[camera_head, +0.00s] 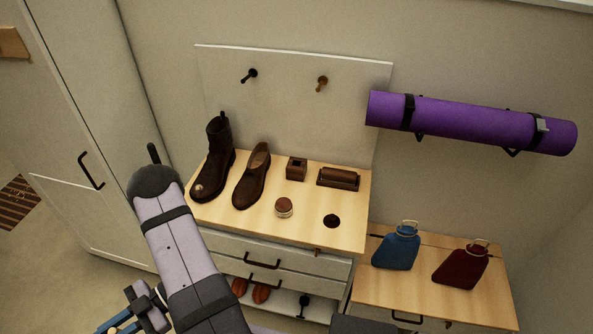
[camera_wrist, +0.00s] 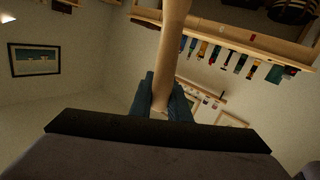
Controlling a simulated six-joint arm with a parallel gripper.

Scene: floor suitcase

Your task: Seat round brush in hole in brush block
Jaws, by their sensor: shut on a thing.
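The brush block (camera_head: 296,172) is a small dark brown block with a dark opening in its top. It stands on the wooden cabinet top (camera_head: 235,218), right of the shoes. My gripper (camera_head: 117,324) is at the lower left of the head view, low and well away from the block, partly cut off by the frame edge. In the wrist view its dark blue fingers (camera_wrist: 164,98) are shut on a pale wooden handle, which I take to be the round brush (camera_wrist: 173,45). The handle runs out past the top edge, so its bristle end is hidden.
A boot (camera_head: 216,160), a low shoe (camera_head: 252,178), a round tin (camera_head: 284,207), a long brush (camera_head: 338,178) and a black disc (camera_head: 332,221) surround the block. Blue (camera_head: 397,250) and dark red (camera_head: 461,267) bottles stand on the lower right cabinet. A purple mat (camera_head: 470,124) hangs above.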

